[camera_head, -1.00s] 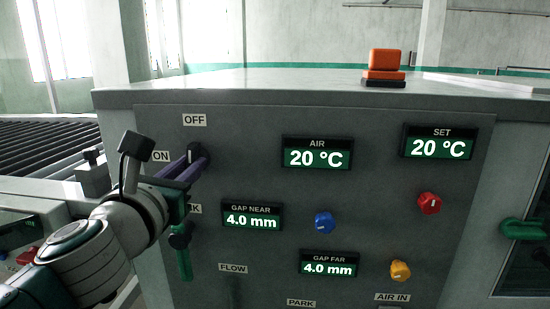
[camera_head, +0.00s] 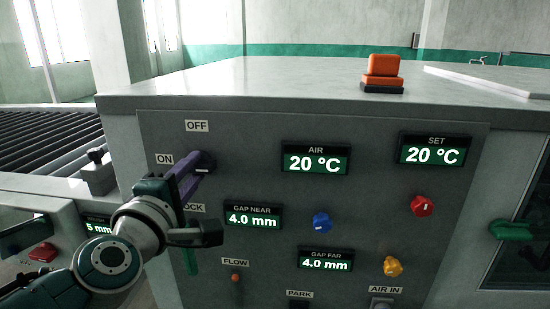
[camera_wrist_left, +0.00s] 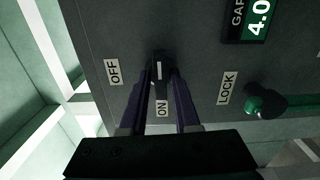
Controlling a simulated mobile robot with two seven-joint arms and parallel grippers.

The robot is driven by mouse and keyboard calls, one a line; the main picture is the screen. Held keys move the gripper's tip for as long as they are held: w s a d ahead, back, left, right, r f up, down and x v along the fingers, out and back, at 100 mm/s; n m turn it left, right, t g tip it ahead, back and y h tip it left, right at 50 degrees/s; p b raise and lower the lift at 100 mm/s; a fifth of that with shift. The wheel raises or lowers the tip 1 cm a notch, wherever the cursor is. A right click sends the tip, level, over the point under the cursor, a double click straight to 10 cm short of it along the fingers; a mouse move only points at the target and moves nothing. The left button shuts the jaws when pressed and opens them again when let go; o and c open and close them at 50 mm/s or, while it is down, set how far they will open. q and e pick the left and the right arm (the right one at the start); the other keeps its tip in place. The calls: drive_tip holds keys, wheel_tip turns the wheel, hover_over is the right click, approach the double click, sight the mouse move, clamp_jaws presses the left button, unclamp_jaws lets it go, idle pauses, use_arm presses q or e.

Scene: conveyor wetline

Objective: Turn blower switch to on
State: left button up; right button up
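The blower switch is a black knob with a white pointer line (camera_wrist_left: 159,70) on the grey panel, between the OFF label (camera_wrist_left: 114,72) and the ON label (camera_wrist_left: 162,105). In the wrist view its line points toward ON. In the head view the knob (camera_head: 203,168) is partly hidden by the fingers, with its line lying roughly level toward ON. My left gripper (camera_head: 195,172) has its purple fingers on both sides of the knob. They look closed on it in the wrist view (camera_wrist_left: 161,82). My right gripper is in neither view.
Below the switch are the LOCK label (camera_wrist_left: 226,88) and a green-and-black handle (camera_wrist_left: 265,102). To the right are displays, a blue knob (camera_head: 322,222), a red knob (camera_head: 422,206) and a yellow knob (camera_head: 393,266). A roller conveyor (camera_head: 45,150) lies at left.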

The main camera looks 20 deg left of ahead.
use_arm(q)
drive_tip(key=shift+o, duration=1.3)
drive_tip(key=shift+s, duration=0.1)
drive_tip(key=shift+s+d, duration=0.1)
drive_tip(key=shift+s, duration=0.2)
drive_tip(key=p+v, duration=0.2)
drive_tip(key=v, duration=0.4)
drive_tip(key=shift+d, duration=0.1)
